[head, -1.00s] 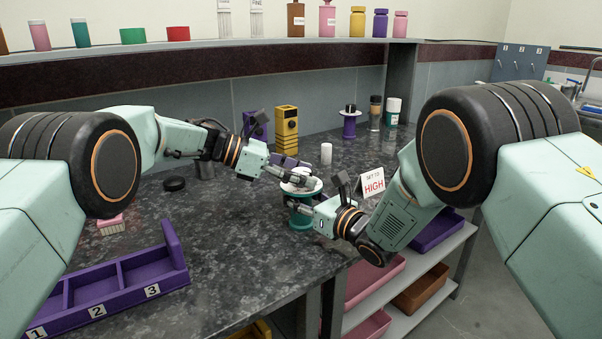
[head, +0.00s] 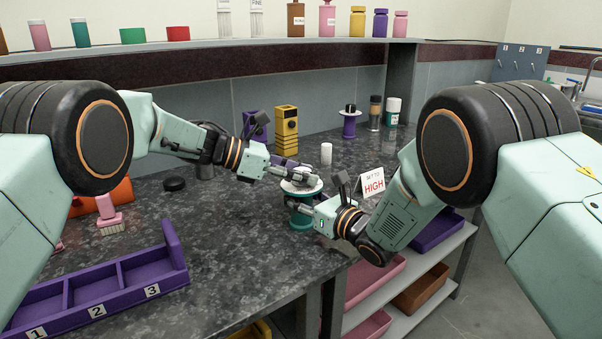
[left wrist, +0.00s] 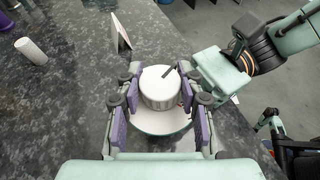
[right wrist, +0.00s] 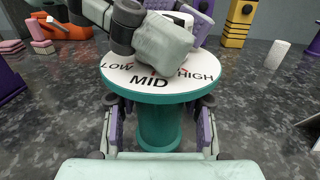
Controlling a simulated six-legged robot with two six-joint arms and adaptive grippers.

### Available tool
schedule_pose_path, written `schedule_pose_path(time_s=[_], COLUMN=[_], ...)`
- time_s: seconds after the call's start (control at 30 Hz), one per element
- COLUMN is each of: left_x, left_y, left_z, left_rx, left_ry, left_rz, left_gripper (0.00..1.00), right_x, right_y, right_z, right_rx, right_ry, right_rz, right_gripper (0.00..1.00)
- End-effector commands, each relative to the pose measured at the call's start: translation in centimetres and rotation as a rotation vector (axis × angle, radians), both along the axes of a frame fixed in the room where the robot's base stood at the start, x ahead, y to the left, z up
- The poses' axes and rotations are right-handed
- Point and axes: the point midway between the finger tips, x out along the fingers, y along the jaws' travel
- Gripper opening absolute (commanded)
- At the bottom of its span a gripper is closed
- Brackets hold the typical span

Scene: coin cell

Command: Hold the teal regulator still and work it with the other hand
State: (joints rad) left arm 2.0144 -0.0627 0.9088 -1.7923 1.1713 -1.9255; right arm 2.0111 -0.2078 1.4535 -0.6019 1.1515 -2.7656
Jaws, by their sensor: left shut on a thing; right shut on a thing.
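The teal regulator (head: 301,222) stands upright near the bench's front edge. Its white dial (right wrist: 145,82) reads LOW, MID and HIGH in the right wrist view. My left gripper (head: 296,178) comes from above and is shut on the white knob (left wrist: 158,92); a dark pointer line on the knob points to the upper right in the left wrist view. My right gripper (right wrist: 160,130) is shut around the teal body below the dial. My left gripper covers part of the dial in the right wrist view, so the setting cannot be told. A card (head: 372,184) reads SET TO HIGH.
A white cylinder (head: 326,153) and a yellow block (head: 286,128) stand behind the regulator. A purple numbered tray (head: 122,283) lies at the front left, with a pink brush (head: 108,214) behind it. The bench between tray and regulator is clear.

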Motion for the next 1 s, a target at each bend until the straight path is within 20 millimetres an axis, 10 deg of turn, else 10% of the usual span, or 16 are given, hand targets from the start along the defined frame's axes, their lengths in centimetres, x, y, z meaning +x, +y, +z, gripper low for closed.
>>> schedule_pose_path(time_s=[0.97,1.0], left_x=[-0.01,-0.01], left_y=[0.05,0.05], left_z=[0.12,0.12], left_rx=[0.004,0.004], left_ry=[-0.001,-0.001], left_rz=[0.288,0.288], left_gripper=[0.06,0.40], right_x=[-0.13,-0.12], right_y=[0.18,0.18], right_z=[-0.08,-0.08], right_rx=[-0.004,-0.004], right_ry=[-0.001,-0.001], right_rz=[0.006,0.005], right_gripper=[0.00,0.00])
